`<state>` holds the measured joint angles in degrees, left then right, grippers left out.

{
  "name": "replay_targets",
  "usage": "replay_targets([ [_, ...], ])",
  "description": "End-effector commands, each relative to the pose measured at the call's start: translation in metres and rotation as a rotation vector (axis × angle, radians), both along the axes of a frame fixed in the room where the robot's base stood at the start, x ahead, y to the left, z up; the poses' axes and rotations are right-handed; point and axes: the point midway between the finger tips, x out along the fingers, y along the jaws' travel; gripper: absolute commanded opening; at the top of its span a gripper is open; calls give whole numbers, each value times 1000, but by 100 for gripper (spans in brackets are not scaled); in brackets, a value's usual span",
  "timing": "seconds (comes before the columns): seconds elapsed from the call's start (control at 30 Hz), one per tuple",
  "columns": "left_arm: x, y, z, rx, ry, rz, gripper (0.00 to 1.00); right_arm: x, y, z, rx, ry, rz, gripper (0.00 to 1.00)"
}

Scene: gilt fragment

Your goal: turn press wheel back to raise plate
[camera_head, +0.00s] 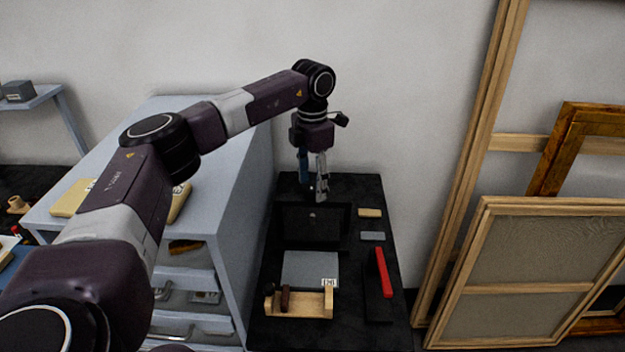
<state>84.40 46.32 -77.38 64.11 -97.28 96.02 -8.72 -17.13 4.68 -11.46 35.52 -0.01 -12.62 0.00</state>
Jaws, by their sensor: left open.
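My left arm reaches across from the left, and my left gripper (313,190) points down at the back of the black bench. Its jaws are apart, with nothing clearly seen between them. Just below and in front of them is a dark, box-like form (312,222), which looks like the press. It is too dark to tell its plate from its frame. I cannot make out the press wheel; it may be hidden by the gripper or lost against the black. Whether the gripper touches anything there is unclear. My right gripper is not in view.
On the black bench (345,335) are a grey slab (310,268), a wooden holder (315,303), a red bar (383,272), a tan block (370,213) and a grey block (373,236). A grey drawer cabinet (235,185) stands left; wooden frames (485,270) lean right.

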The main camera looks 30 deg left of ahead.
Motion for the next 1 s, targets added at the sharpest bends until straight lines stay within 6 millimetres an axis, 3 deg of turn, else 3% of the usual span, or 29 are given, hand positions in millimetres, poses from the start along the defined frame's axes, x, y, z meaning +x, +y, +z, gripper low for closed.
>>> replay_targets([
  [0.27, 0, 0, -2, 0, -1, 0, 52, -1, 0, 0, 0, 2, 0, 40],
  [0.63, 0, 0, -2, 0, -1, 0, 11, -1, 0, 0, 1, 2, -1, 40],
  [1.0, 0, 0, -1, 0, -1, 58, 10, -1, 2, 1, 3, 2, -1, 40],
])
